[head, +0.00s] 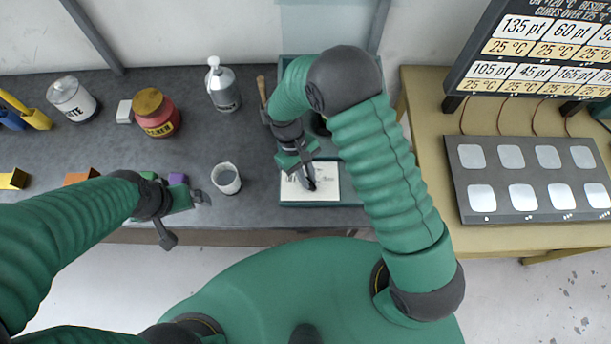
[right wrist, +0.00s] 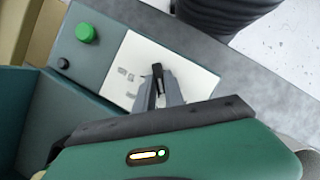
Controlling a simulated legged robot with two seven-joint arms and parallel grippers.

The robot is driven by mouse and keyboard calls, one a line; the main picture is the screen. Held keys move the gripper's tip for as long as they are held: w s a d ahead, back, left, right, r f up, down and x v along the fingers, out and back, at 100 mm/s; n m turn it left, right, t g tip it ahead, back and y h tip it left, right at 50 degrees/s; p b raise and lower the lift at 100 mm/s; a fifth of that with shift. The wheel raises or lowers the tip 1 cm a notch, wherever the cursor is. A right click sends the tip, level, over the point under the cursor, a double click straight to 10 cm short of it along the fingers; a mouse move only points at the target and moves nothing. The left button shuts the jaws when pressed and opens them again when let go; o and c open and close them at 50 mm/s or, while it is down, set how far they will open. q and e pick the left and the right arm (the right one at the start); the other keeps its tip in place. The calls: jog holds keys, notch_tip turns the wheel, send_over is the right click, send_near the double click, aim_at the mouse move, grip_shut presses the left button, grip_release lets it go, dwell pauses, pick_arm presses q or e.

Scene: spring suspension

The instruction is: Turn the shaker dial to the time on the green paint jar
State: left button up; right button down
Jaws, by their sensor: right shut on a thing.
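The shaker is a green box (head: 345,191) with a white panel (head: 325,190) on its front part. The panel also shows in the right wrist view (right wrist: 192,67), with small printed marks at its left. My right gripper (head: 309,183) is over the panel, shut on the black dial (right wrist: 157,74). The fingers hide most of the dial, and I cannot read its setting. My left gripper (head: 201,197) hangs near the table's front edge, beside a grey cup; its finger gap is unclear. I cannot make out a green paint jar.
A green button (right wrist: 86,32) and a black knob (right wrist: 63,63) sit beside the panel. A grey cup (head: 227,180), a red jar (head: 160,121), a white jar (head: 72,99) and a grey bottle (head: 223,88) stand on the table. A board with several pads (head: 530,175) lies right.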

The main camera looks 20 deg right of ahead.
jog(key=m+y, duration=0.1)
jog(key=m, duration=0.3)
jog(key=m+y, duration=0.1)
jog(key=m, duration=0.1)
jog(key=shift+s+d+y+p, duration=0.3)
jog(key=shift+p, duration=0.05)
jog(key=m+y, duration=0.1)
jog(key=m, duration=0.2)
jog(key=m+y, duration=0.1)
jog(key=m, duration=0.2)
jog(key=shift+s+d+f+t+p, duration=0.1)
jog(key=shift+d+t+p, duration=0.05)
jog(key=shift+t+p, duration=0.2)
jog(key=c, duration=1.4)
grip_release()
jog(key=shift+c, duration=0.2)
jog(key=shift+m, duration=0.3)
